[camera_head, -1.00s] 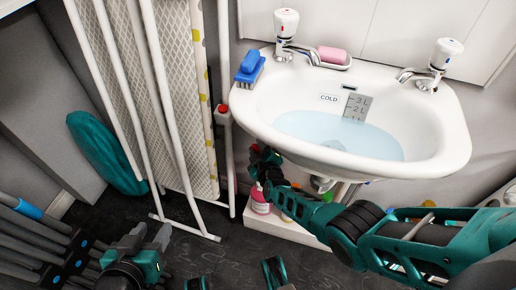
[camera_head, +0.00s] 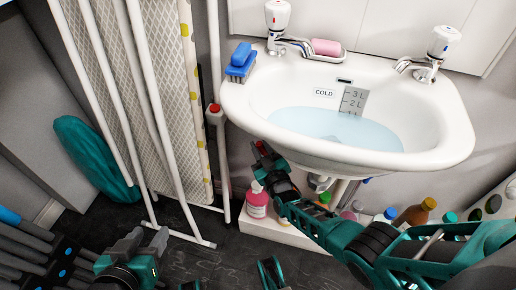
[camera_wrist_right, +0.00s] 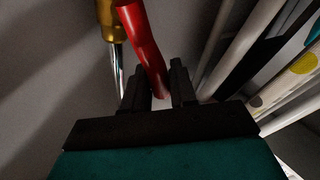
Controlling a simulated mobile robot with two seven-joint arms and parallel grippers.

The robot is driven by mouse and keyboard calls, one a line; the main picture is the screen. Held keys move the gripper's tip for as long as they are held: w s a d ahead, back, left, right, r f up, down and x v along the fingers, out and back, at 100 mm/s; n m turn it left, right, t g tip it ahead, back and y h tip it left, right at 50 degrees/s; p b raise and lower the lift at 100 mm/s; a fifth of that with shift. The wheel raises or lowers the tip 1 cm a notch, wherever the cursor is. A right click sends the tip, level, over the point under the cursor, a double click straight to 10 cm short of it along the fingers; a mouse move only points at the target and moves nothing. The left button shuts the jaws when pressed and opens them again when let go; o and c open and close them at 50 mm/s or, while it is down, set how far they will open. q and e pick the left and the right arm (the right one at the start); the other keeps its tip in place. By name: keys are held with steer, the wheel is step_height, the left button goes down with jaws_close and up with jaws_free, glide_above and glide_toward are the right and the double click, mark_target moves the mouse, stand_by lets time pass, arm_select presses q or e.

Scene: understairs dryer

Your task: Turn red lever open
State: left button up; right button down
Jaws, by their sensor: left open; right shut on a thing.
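The red lever (camera_wrist_right: 146,48) shows in the right wrist view as a curved red handle. It comes down from the top, beside a brass fitting (camera_wrist_right: 107,18) on a shiny pipe. Its lower end sits between the fingers of my right gripper (camera_wrist_right: 158,90), which is shut on it. In the head view my right gripper (camera_head: 262,155) is below the left side of the sink, beside the white pipe; the lever is mostly hidden there. My left gripper (camera_head: 143,242) is open and empty, low at the left above the floor.
The sink (camera_head: 450,140) holds water and stands above my right arm. Several bottles, including a pink one (camera_head: 256,203), stand on a white ledge below. A folded ironing board (camera_head: 130,100) and white poles stand close at the left. Dark floor shows between.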

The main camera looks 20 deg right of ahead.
steer(key=shift+s+d+m, duration=0.1)
steer(key=shift+s+m, duration=0.05)
steer(key=shift+m, duration=0.15)
steer(key=c, duration=1)
jaws_free()
